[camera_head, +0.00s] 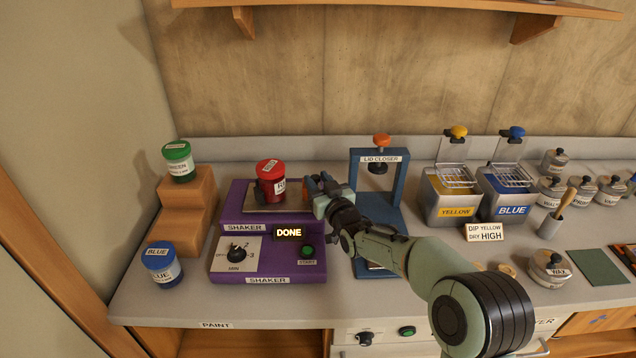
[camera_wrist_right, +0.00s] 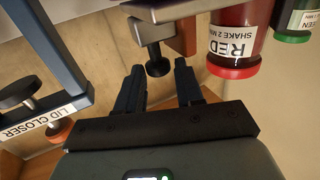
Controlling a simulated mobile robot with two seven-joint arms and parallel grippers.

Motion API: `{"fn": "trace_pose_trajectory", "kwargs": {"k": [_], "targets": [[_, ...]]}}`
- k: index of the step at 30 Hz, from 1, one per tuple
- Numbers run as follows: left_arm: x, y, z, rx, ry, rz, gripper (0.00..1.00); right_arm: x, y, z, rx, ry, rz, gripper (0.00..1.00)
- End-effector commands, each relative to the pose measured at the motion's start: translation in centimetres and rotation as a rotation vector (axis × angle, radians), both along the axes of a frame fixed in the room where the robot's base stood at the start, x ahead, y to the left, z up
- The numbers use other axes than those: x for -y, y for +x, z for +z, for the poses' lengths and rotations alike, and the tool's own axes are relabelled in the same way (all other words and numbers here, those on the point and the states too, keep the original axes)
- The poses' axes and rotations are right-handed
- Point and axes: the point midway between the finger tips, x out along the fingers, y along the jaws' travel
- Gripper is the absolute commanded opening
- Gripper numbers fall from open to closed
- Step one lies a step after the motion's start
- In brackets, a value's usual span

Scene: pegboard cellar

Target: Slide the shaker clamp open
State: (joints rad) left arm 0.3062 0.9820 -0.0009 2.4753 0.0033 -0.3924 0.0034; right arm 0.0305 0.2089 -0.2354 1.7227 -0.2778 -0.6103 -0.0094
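The purple shaker (camera_head: 268,262) stands on the counter, its display (camera_head: 289,232) lit with DONE. A red jar (camera_head: 270,183) stands upright on its metal plate; it also shows upside down in the right wrist view (camera_wrist_right: 240,35). The shaker clamp is mostly hidden by my right gripper in the head view. In the wrist view its grey metal bar (camera_wrist_right: 150,30) carries a black knob (camera_wrist_right: 157,67). My right gripper (camera_wrist_right: 160,82) is open, its fingers apart, with the knob around the gap near the fingertips. In the head view, this gripper (camera_head: 318,192) is right of the red jar. My left gripper is out of view.
A blue lid closer (camera_head: 400,185) stands close behind and right of my right gripper. A green jar (camera_head: 178,160) sits on wooden steps (camera_head: 185,222); a blue jar (camera_head: 160,265) is in front. Yellow (camera_head: 435,205) and blue (camera_head: 497,205) dip tanks stand farther right.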

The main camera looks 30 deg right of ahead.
Motion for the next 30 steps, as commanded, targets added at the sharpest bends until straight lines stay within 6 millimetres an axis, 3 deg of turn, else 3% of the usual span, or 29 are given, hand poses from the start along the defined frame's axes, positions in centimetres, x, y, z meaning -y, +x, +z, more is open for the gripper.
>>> {"fn": "trace_pose_trajectory", "kwargs": {"k": [6,10,24,30], "targets": [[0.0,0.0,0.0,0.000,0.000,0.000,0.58,0.0,-0.1,0.0,0.001,0.000,0.000,0.37],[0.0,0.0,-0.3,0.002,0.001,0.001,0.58,-0.2,-1.2,0.0,0.001,0.002,0.000,0.37],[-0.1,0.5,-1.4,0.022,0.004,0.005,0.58,-1.7,-10.8,0.0,0.002,0.001,0.000,0.37],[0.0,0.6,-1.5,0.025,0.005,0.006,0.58,-2.0,-12.9,0.0,0.001,0.000,0.000,0.37]]}}
